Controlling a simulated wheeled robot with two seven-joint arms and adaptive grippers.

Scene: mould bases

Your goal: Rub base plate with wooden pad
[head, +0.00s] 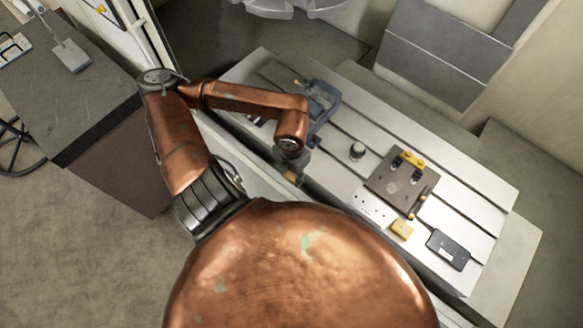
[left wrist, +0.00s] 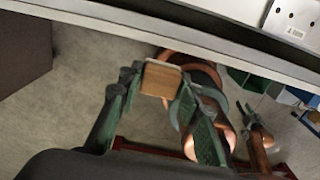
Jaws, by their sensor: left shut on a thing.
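The wooden pad (left wrist: 160,79) is a small brown block with a pale top edge, between the green fingers of my left gripper (left wrist: 157,92) in the left wrist view. The gripper is shut on it. In the head view my left gripper (head: 291,178) hangs low at the table's near edge, left of the base plate and apart from it. The base plate (head: 393,186) is a flat grey-brown block with yellow and black fittings, lying on the right half of the slotted table.
The slotted table (head: 478,191) also holds a blue vise (head: 323,101), a dark round knob (head: 357,151), a yellow block (head: 401,229) and a black device (head: 448,250). A white perforated plate (head: 371,208) lies beside the base plate. A dark-topped cabinet (head: 75,105) stands at left.

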